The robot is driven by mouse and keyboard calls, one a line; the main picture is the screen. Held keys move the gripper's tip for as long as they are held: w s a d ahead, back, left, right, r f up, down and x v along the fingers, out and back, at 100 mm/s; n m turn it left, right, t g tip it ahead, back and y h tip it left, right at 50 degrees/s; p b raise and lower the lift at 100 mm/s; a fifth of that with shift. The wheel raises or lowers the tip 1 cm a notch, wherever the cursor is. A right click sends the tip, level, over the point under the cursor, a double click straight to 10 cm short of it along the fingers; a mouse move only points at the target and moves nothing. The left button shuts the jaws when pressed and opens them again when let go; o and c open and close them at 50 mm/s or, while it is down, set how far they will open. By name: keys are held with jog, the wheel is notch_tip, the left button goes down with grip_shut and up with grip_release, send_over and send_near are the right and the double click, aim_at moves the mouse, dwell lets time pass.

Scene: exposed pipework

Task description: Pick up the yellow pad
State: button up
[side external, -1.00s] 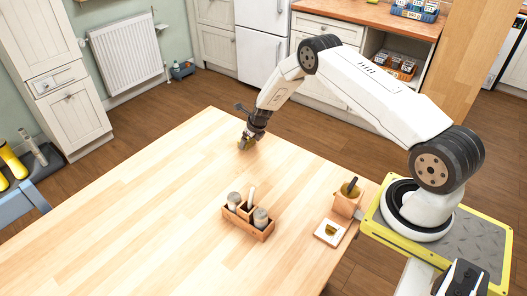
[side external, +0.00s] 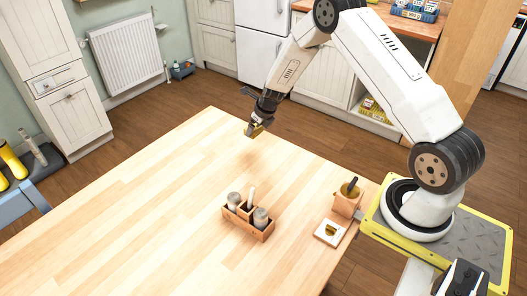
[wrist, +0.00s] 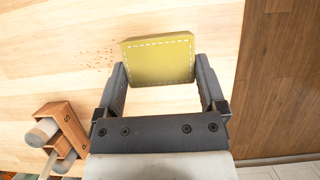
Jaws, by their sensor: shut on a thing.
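The yellow pad (wrist: 158,60) is a flat square with a dashed white line near its edge. It sits between the two fingers of my gripper (wrist: 160,84) in the wrist view, with a finger against each side. In the side view my gripper (side external: 256,127) is shut on the pad (side external: 254,131) and holds it above the far part of the wooden table (side external: 130,200). A soft shadow lies on the table below, apart from the pad. In that view the pad is small and partly hidden by the fingers.
A wooden caddy (side external: 247,223) with shakers stands mid-table; it also shows in the wrist view (wrist: 66,122). Small brown crumbs (wrist: 98,55) lie on the table. The table's left part is clear.

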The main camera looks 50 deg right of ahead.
jog(key=s+a+r, duration=0.2)
jog(key=s+r, duration=0.2)
jog(key=s, duration=0.5)
jog(key=shift+a+r, duration=0.15)
jog(key=shift+a, duration=0.05)
dwell(0.4)
jog(key=o, duration=0.6)
jog(key=c, duration=0.5)
jog(key=w+a+f+n+y, duration=0.1)
jog(key=w+n, duration=0.1)
jog(key=n, duration=0.1)
jog(key=w+a+f+n+g+y, duration=0.1)
jog(key=w+f+n, duration=0.1)
jog(key=n, duration=0.1)
jog(key=w+a+f+n+y, duration=0.1)
jog(key=w+f+n, duration=0.1)
jog(key=w+n, duration=0.1)
jog(key=shift+a, duration=0.3)
